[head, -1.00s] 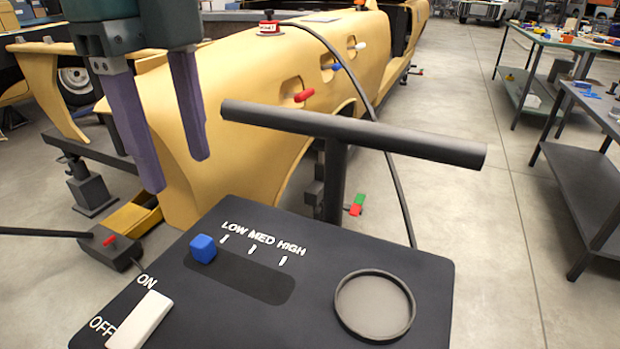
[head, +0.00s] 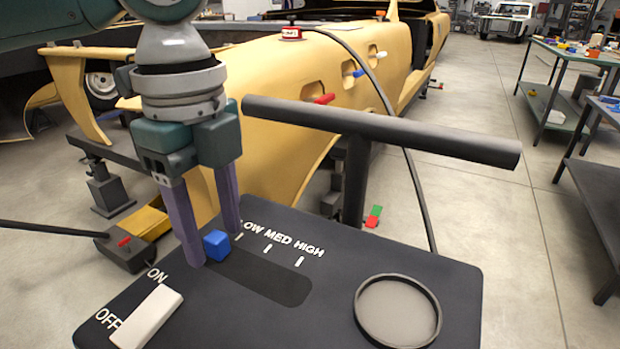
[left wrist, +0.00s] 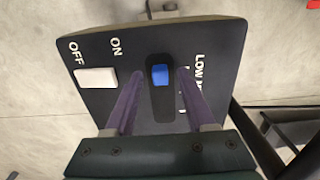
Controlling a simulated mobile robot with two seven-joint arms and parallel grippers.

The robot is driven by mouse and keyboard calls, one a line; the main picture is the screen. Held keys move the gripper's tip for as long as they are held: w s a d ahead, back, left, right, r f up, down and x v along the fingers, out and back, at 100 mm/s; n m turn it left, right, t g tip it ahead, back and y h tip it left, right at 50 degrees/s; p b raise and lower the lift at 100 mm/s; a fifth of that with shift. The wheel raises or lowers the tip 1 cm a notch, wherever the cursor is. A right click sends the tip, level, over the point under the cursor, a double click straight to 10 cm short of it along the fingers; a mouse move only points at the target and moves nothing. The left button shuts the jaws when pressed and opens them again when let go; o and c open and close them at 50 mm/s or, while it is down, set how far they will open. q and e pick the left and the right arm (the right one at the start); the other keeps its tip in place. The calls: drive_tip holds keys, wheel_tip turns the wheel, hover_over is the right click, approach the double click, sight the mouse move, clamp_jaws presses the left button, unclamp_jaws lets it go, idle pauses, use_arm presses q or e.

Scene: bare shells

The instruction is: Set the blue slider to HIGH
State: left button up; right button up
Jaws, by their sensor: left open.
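The blue slider (head: 216,245) is a small blue block at the LOW end of a dark slot (head: 265,283) in the black control panel (head: 420,262). The marks LOW, MED and HIGH run along the far side of the slot. My left gripper (head: 213,248) is open, its two purple fingers pointing down on either side of the slider. In the left wrist view the slider (left wrist: 160,75) shows between the fingers, with gaps on both sides. I cannot tell whether the fingertips touch the panel. My right gripper is not in view.
A white ON/OFF switch (head: 147,316) sits at the panel's near left. A round dish (head: 398,310) is at its right. A dark handlebar (head: 380,135) stands behind the panel. A yellow car body (head: 275,110) lies beyond, and a workbench (head: 590,185) stands at right.

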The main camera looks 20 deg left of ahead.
use_arm(q)
drive_tip(key=shift+c, duration=0.3)
clamp_jaws()
idle(1.0)
